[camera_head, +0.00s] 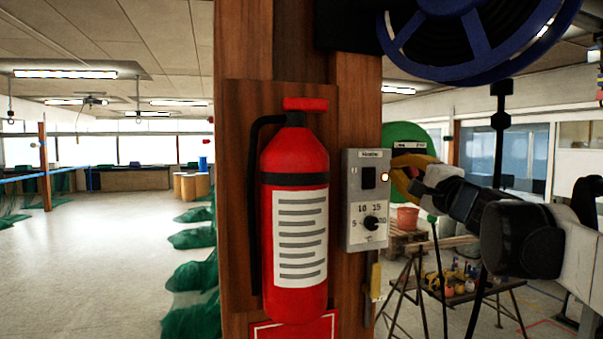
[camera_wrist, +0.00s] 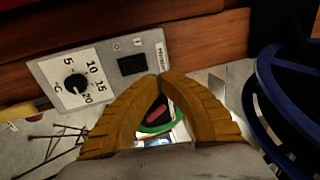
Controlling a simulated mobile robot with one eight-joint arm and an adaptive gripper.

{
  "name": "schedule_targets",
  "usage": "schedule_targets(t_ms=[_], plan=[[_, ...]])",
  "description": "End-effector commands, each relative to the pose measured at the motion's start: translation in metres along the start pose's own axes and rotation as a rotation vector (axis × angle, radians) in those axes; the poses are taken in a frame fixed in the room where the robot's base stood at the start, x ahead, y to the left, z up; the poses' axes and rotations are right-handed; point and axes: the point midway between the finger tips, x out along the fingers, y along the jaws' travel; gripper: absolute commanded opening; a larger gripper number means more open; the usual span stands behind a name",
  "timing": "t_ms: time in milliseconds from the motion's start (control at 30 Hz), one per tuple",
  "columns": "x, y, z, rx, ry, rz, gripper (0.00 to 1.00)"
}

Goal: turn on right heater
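The heater control panel (camera_head: 352,237) is a grey box on the right side of the wooden post. The wrist view also shows the switch (camera_wrist: 132,64) and knob (camera_wrist: 75,83). My gripper (camera_wrist: 160,76) has yellow-orange fingers whose tips meet with nothing visible between them. In the head view my gripper (camera_head: 396,176) is right of the panel at switch height. Whether it touches the panel I cannot tell.
A red fire extinguisher (camera_head: 294,220) hangs left of the panel. A blue reel (camera_head: 470,45) is above my arm and also close by in the wrist view (camera_wrist: 268,110). A small table (camera_head: 470,292) with jars stands behind at right. Open floor lies at left.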

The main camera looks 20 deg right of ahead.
Motion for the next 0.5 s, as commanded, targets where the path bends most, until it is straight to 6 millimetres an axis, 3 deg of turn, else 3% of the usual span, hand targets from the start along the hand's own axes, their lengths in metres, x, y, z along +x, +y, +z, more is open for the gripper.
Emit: schedule_targets(t_ms=[200,500], plan=[[-0.041,-0.012,-0.001,-0.001,0.002,0.001,0.00],[-0.059,-0.020,0.000,-0.001,0.000,0.000,0.00]])
